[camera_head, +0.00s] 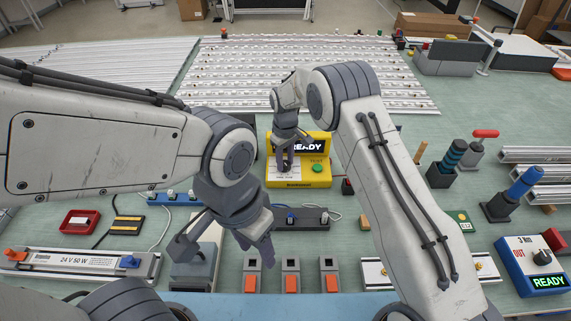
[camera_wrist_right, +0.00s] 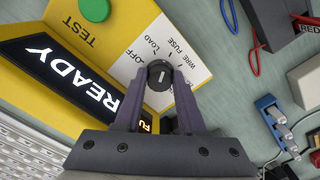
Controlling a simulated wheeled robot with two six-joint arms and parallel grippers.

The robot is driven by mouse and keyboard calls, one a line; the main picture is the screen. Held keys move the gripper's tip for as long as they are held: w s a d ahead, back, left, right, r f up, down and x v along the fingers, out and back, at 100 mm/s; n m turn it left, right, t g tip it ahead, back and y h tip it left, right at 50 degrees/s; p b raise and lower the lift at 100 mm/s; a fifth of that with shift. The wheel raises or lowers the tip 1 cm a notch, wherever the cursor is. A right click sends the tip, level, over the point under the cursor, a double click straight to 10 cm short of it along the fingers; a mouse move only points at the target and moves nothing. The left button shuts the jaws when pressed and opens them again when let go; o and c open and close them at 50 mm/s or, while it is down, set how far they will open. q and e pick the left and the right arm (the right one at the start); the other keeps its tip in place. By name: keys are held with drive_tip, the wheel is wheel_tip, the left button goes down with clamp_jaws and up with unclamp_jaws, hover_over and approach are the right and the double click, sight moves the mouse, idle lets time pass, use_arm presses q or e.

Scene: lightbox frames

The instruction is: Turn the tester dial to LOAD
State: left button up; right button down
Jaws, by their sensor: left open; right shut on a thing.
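The yellow tester (camera_head: 318,181) stands mid-table with a lit READY display and a green TEST button (camera_head: 317,168). In the right wrist view, the black round dial (camera_wrist_right: 159,73) sits on a white panel (camera_wrist_right: 172,28) marked OFF, LOAD, FUSE and WIRE. A pale line marks the dial's face; I cannot tell which label it points at. Amber letters "FU" show beside my finger, the rest hidden. My right gripper (camera_wrist_right: 160,92) is shut on the dial; it also shows in the head view (camera_head: 284,168). My left gripper (camera_head: 256,247) is open and empty, in front of the tester.
Several grey holders with orange parts (camera_head: 291,283) stand at the front. A 24 V 50 W unit (camera_head: 75,263) and a red tray (camera_head: 80,220) lie at left. A blue-and-white box (camera_head: 534,266) reading READY stands at right. White rails (camera_head: 230,70) cover the back.

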sight(286, 163)
drive_tip(key=n+b, duration=0.1)
drive_tip(key=n, duration=0.4)
drive_tip(key=shift+w+n, duration=0.1)
drive_tip(key=shift+n, duration=0.2)
drive_tip(key=shift+r, duration=0.1)
idle(0.3)
drive_tip(key=c, duration=0.5)
unclamp_jaws()
wheel_tip(286, 163, up, 10)
drive_tip(key=b, duration=0.2)
drive_tip(key=shift+r+b, duration=0.2)
drive_tip(key=shift+b, duration=0.15)
